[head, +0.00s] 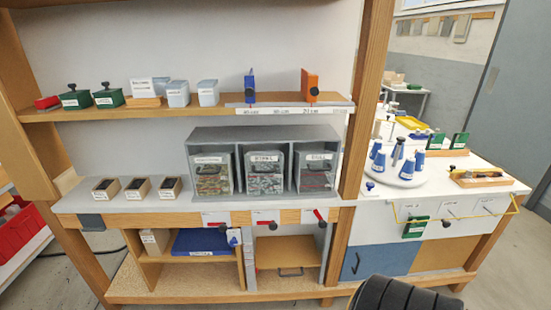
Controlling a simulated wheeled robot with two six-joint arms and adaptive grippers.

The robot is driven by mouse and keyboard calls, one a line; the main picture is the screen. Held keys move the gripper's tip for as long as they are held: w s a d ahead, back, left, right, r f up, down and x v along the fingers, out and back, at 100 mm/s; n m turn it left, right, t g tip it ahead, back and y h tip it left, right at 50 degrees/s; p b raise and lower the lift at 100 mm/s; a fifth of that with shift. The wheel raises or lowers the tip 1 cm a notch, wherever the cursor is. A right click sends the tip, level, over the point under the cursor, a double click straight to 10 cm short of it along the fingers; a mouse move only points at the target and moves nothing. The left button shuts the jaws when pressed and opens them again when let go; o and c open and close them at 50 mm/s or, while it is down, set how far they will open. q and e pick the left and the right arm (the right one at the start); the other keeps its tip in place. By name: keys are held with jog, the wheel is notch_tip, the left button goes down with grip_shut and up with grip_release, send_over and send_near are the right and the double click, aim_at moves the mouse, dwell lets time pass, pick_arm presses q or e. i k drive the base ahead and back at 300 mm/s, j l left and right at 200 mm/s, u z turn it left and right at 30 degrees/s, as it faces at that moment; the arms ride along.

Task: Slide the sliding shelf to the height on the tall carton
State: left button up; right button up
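In the head view, a wooden board (285,250) sits in the lower middle bay of the bench, with a dark bar handle (290,272) below its front. It may be the sliding shelf, but I cannot tell for sure. A small pale carton (155,241) stands in the lower left bay. Any writing on it is too small to read, and I cannot tell whether it is the tall carton. Neither gripper shows fingertips in this view. A black ribbed part at the bottom right edge does not show as a gripper.
Grey bins (262,135) stand below. Red levers (264,222) line the bench edge. A white side table (455,205) stands right.

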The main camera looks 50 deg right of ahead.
aim_at(301, 250)
jog(key=z, duration=1.8)
